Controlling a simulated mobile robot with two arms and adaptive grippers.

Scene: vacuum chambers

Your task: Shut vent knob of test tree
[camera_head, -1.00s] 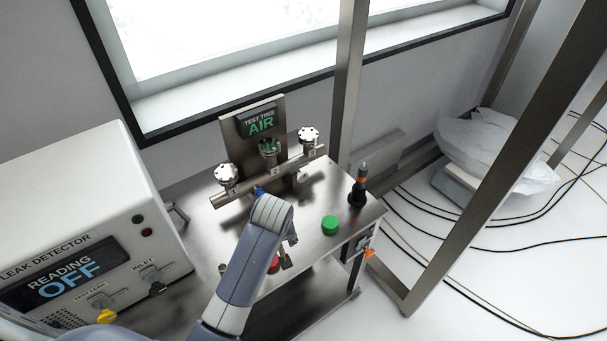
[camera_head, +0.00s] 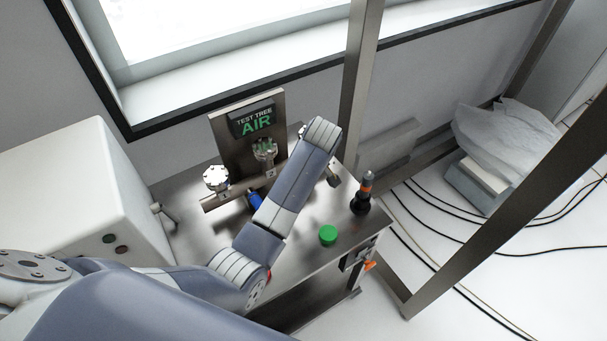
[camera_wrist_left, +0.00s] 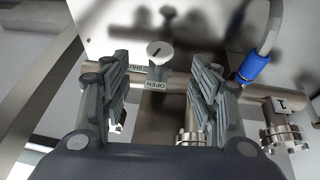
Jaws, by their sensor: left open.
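The test tree (camera_head: 221,124) stands at the back of the steel bench, its sign reading AIR. Ports 1 and 2 of its pipe show in the head view; my left arm hides the right part. In the left wrist view, the vent knob (camera_wrist_left: 159,50) is a pale round cap with a dark mark, above a tag (camera_wrist_left: 155,85) reading OPEN. My left gripper (camera_wrist_left: 160,63) is open, its fingers on either side of the knob in the picture, with gaps visible. I cannot tell how far the fingers are from it in depth. My right gripper is not in view.
A blue connector (camera_wrist_left: 255,68) on a hose is right of the fingers in the wrist view, near a flanged port (camera_wrist_left: 283,137). A green button (camera_head: 328,235) and a dark orange-banded device (camera_head: 364,194) are on the bench's right. The leak detector (camera_head: 75,190) stands left.

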